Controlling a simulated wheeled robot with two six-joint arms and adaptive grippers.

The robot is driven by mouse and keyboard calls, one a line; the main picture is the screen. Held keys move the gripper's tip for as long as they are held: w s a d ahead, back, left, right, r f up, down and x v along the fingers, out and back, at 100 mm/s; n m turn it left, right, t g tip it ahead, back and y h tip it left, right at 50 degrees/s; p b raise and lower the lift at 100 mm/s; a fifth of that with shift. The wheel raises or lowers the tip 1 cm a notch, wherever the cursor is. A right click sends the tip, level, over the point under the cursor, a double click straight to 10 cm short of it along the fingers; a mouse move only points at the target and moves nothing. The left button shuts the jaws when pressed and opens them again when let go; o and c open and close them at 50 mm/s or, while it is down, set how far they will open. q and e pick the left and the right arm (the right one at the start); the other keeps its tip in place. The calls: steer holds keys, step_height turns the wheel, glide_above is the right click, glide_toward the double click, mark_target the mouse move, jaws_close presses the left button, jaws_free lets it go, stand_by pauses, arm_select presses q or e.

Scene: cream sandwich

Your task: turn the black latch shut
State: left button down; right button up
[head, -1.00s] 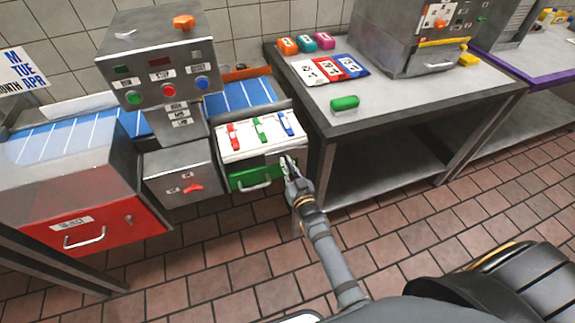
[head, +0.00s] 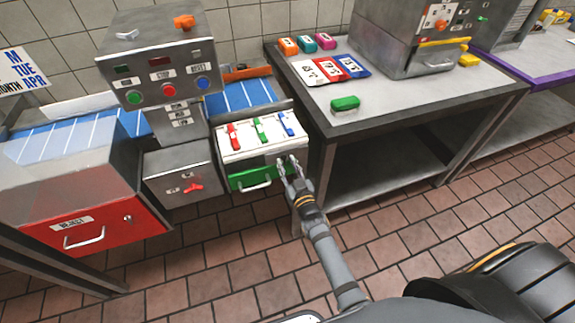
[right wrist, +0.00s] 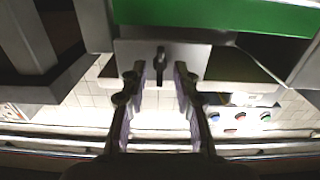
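The black latch (right wrist: 160,63) is on a grey plate beside the green drawer front (right wrist: 215,15) in the right wrist view. It looks like a short upright bar in that picture. My right gripper (right wrist: 160,70) is open, with one finger on each side of the latch; I see a gap on both sides and cannot tell how deep the fingers reach. In the head view my right gripper (head: 288,162) is at the right front of the white-topped box, beside the green drawer (head: 249,176). The latch cannot be made out there. My left gripper is not in view.
The white top (head: 262,142) carries red, green and blue clips. A steel table (head: 385,120) with a green block (head: 345,103) stands close to the right of my gripper. A red reject bin (head: 95,228) is at the left. The tiled floor in front is clear.

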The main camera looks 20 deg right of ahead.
steer(key=shift+s, duration=0.1)
steer(key=s, duration=1.1)
steer(key=shift+s+d, duration=0.2)
steer(key=shift+s, duration=0.2)
steer(key=s+d+f+g+p, duration=0.1)
steer(key=s+f+g, duration=0.35)
steer(key=f, duration=0.85)
steer(key=s+d+f+g+p, duration=0.1)
steer(key=s+f+g, duration=0.4)
steer(key=f, duration=0.9)
steer(key=s+d+f+g, duration=0.2)
steer(key=s+d+f, duration=0.1)
steer(key=s, duration=0.5)
steer(key=s+d+f+g+h, duration=0.1)
steer(key=s+d+f+g, duration=0.1)
steer(key=s+f, duration=0.4)
steer(key=s+d+f+g+p, duration=0.1)
steer(key=s+d+f+g, duration=0.2)
steer(key=s, duration=0.8)
steer(key=shift+s+d+f, duration=0.2)
steer(key=shift+d+f, duration=0.15)
steer(key=shift+f, duration=0.6)
steer(key=shift+o, duration=0.2)
